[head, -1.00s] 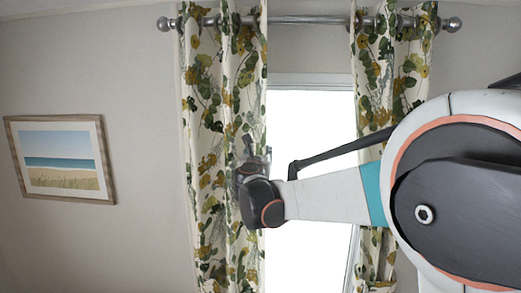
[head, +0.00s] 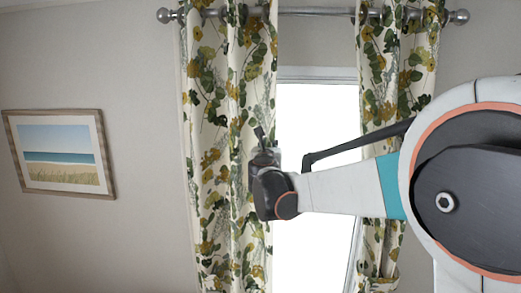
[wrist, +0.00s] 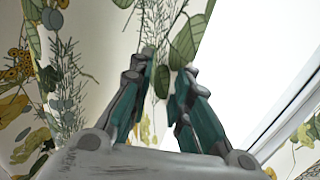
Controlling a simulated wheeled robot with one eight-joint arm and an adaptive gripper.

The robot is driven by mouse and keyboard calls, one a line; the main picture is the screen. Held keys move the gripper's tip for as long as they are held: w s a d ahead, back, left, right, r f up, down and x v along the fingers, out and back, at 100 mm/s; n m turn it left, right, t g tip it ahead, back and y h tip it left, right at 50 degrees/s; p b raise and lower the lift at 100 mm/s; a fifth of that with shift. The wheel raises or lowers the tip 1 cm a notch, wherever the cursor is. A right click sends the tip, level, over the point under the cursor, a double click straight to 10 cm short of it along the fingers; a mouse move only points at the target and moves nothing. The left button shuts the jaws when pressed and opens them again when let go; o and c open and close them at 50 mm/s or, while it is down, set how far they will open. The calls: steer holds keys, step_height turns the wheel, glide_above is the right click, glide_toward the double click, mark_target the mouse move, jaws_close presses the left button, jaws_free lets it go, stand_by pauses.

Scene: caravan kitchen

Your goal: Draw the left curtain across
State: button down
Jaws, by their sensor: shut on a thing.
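The left curtain (head: 208,110), cream with green and yellow leaves, hangs in folds from the rod over the left part of the window. My gripper (head: 262,140) is at its inner, right-hand edge, about halfway down the visible cloth. In the wrist view my gripper (wrist: 169,65) has its fingers close together against the curtain cloth (wrist: 105,25), shut on it near the edge beside the bright window. The pinched fold itself is partly hidden by the fingers.
A metal rod (head: 315,12) with ball ends carries both curtains. The right curtain (head: 380,80) hangs gathered, partly behind my arm. Bright window glass (head: 310,115) shows between the curtains. A framed beach picture (head: 60,153) hangs on the left wall.

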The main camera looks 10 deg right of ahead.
steer(key=s+d+b, duration=0.1)
steer(key=s+d, duration=0.2)
steer(key=d, duration=0.6)
steer(key=shift+d, duration=0.15)
steer(key=c, duration=1.6)
jaws_free()
steer(key=shift+o, duration=0.6)
steer(key=shift+s+d, duration=0.1)
steer(key=shift+d, duration=0.1)
steer(key=shift+a, duration=0.2)
steer(key=v, duration=1.2)
